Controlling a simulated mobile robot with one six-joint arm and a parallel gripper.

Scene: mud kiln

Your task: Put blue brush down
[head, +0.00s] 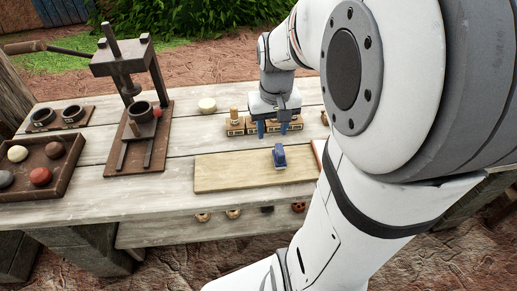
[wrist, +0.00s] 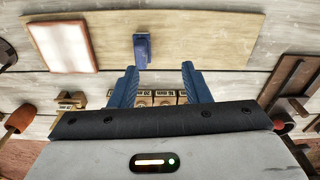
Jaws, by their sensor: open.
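The blue brush (head: 280,156) rests on a pale wooden board (head: 225,174) on the table, near the board's far edge. It also shows in the wrist view (wrist: 142,49), on the board beyond my fingertips. My gripper (head: 273,128) is just behind the brush in the head view, apart from it. In the wrist view my gripper's (wrist: 159,68) two blue fingers are spread with nothing between their tips. Small wooden blocks with labels (wrist: 160,97) show below, between the finger bases.
A wooden press (head: 125,70) stands to the left. A tray of coloured balls (head: 62,160) is at the table's left edge. A row of wooden blocks (head: 236,128) lies behind the board. A pale square tile (wrist: 62,47) sits beside the brush. The board's left part is bare.

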